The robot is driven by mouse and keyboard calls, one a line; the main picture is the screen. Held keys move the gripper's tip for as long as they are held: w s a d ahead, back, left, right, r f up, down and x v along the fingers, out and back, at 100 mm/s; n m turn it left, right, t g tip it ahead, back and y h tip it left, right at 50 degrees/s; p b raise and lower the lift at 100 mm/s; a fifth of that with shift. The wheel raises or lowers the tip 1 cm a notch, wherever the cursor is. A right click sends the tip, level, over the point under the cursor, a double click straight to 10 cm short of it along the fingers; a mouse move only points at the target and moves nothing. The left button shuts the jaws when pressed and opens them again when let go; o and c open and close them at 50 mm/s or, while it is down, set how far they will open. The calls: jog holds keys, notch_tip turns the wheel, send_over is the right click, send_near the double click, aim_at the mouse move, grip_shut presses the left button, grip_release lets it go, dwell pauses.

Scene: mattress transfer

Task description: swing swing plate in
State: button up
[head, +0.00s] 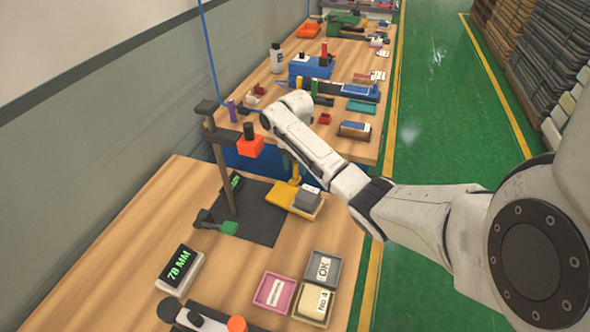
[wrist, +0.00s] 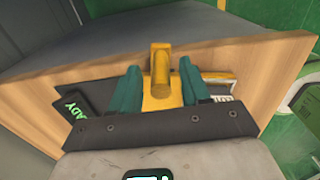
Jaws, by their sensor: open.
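The yellow swing plate (head: 283,194) sticks out at the right edge of the dark base mat (head: 262,222), to the right of the stand. A grey block with a white label (head: 308,199) sits on it. An upright yellow handle (head: 295,172) rises from the plate, partly hidden by my arm. In the wrist view my gripper (wrist: 160,76) is open, its teal fingers on either side of the yellow handle (wrist: 161,62). Whether they touch it I cannot tell. In the head view my arm hides the gripper.
A 78 MM display (head: 179,268) stands at front left. A pink tray (head: 273,292), a grey OK tray (head: 323,268) and a tan No-4 block (head: 314,303) lie at front right. A second table (head: 345,62) with tools stands behind. The green floor on the right is clear.

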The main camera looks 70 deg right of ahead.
jog(key=shift+f, duration=1.4)
grip_shut()
